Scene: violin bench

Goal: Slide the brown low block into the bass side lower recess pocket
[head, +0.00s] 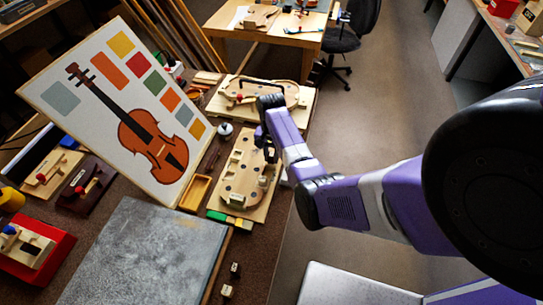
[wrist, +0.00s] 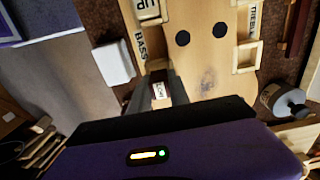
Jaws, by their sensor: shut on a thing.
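My gripper (wrist: 158,84) is shut on a small brown block (wrist: 158,76) with a white label facing the wrist camera. In the wrist view it is at the edge of the pale wooden violin-shaped board (wrist: 205,65), just below the BASS label (wrist: 141,46). A light wooden pocket edge (wrist: 157,64) shows just beyond the block. I cannot tell whether the block touches it or has entered it. In the head view my gripper (head: 268,150) is over the right side of the board (head: 235,185), and the block is hidden there.
A framed wooden pocket (wrist: 247,57) is on the treble side. A grey metal-topped jar (wrist: 286,104) stands near the board.

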